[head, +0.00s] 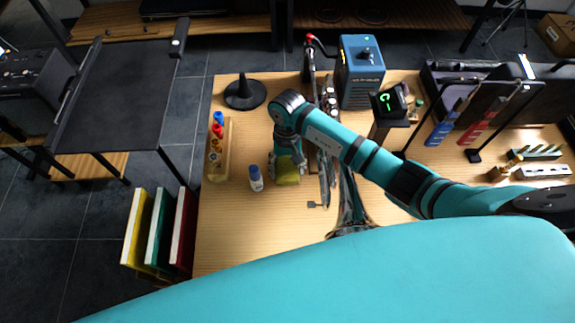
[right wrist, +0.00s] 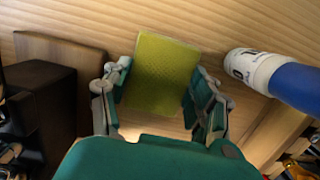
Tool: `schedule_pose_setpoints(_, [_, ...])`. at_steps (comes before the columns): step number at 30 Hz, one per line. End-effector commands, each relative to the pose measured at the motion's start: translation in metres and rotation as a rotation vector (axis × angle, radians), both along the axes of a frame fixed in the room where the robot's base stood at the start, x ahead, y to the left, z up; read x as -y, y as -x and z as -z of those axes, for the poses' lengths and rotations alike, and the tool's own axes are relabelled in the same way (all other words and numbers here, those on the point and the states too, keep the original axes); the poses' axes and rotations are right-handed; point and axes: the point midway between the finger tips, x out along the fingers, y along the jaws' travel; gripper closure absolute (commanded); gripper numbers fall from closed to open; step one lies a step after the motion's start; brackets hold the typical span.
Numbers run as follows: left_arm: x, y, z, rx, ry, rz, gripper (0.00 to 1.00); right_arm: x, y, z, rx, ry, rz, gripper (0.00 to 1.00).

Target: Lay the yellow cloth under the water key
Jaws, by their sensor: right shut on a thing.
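The yellow cloth (head: 289,178) is a small yellow-green square at my right gripper (head: 288,166), left of the brass instrument in the head view. In the right wrist view the cloth (right wrist: 160,75) sits between the two fingers of my right gripper (right wrist: 160,98), which is shut on it, just above or at the wooden table. A silvery instrument (head: 350,205) with a flared bell lies right of the gripper, partly behind my arm. I cannot make out its water key. My left gripper is not in view.
A white bottle with a blue cap (head: 256,178) stands close left of the gripper. A wooden rack (head: 219,150) and a black cone stand (head: 245,91) are further left and back. A blue device (head: 361,72) stands behind. The table's front left is clear.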

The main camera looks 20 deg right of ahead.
Motion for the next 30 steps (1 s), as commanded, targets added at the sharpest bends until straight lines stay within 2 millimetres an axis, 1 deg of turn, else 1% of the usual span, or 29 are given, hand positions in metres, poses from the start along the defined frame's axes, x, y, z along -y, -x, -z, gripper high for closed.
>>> schedule_pose_setpoints(1, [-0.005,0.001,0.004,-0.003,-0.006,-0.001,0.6,0.0,0.0,0.003,0.001,0.001,0.0,0.66])
schedule_pose_setpoints(4, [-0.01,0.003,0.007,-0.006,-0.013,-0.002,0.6,0.001,0.0,0.006,0.001,0.002,0.0,0.66])
schedule_pose_setpoints(5, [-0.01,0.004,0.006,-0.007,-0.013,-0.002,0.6,0.001,0.0,0.004,0.002,0.002,0.0,0.38])
schedule_pose_setpoints(6, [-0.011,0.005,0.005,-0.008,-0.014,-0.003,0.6,0.0,0.0,0.004,0.001,0.001,0.0,0.33])
schedule_pose_setpoints(7, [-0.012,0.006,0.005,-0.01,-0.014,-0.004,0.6,0.0,0.0,0.004,0.001,0.001,0.0,0.31])
schedule_pose_setpoints(14, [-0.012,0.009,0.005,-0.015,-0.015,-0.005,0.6,0.0,0.0,0.004,0.0,0.0,0.0,0.31])
schedule_pose_setpoints(18, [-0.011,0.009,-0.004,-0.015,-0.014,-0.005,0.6,-0.001,0.0,-0.004,-0.002,-0.002,0.0,0.31])
schedule_pose_setpoints(20, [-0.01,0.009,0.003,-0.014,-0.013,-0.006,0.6,0.001,-0.003,-0.008,0.004,0.001,0.0,0.31])
schedule_pose_setpoints(23, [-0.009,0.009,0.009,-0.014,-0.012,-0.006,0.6,0.003,-0.006,-0.027,0.007,0.002,-0.002,0.31])
schedule_pose_setpoints(30, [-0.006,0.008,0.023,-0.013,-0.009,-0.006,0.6,0.005,-0.014,-0.079,0.007,0.002,-0.001,0.31])
